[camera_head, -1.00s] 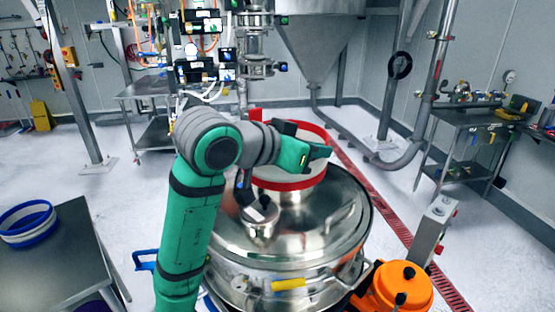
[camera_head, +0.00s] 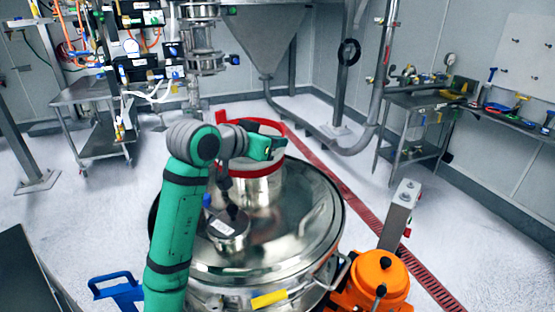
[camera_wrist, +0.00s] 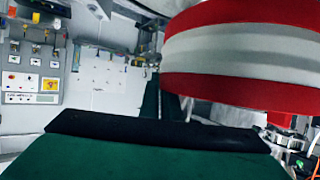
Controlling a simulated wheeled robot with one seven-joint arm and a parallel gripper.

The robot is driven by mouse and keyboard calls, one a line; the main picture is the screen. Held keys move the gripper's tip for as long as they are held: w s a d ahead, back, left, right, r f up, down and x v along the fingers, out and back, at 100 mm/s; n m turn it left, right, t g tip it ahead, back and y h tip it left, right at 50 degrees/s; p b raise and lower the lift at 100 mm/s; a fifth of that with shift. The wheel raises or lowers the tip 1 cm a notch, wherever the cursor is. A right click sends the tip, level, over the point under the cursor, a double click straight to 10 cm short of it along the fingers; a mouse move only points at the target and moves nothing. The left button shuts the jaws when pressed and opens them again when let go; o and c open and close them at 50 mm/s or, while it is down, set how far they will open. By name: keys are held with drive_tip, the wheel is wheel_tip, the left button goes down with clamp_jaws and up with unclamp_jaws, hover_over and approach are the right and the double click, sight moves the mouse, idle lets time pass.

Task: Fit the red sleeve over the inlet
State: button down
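The red sleeve (camera_head: 216,117) is a white ring with red top and bottom bands. In the head view it stands upright at the top of the metal inlet (camera_head: 262,190), lined up with it. I cannot tell whether it sits around the inlet or just above it. In the wrist view the sleeve (camera_wrist: 245,52) fills the upper right, very close. My gripper (camera_head: 247,126) is at the sleeve's rim, with my green wrist in front of it. Its fingertips are mostly hidden, so its grip does not show clearly.
The inlet rises from the round steel sifter lid (camera_head: 308,222). A small capped port (camera_head: 228,232) sits left of the inlet. An orange motor unit (camera_head: 380,278) and a grey post (camera_head: 400,212) stand at the right. A hopper (camera_head: 264,40) hangs behind. A dark table (camera_head: 25,275) is at lower left.

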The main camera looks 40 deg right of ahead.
sight(243, 167)
drive_tip(key=f, duration=0.2)
drive_tip(key=w+d+f, duration=0.1)
drive_tip(key=f, duration=0.1)
drive_tip(key=w+d+f, duration=0.1)
drive_tip(key=f, duration=0.2)
drive_tip(key=shift+d, duration=0.25)
drive_tip(key=c, duration=2)
unclamp_jaws()
drive_tip(key=shift+a, duration=0.1)
drive_tip(key=v, duration=1.2)
drive_tip(key=shift+w, duration=0.15)
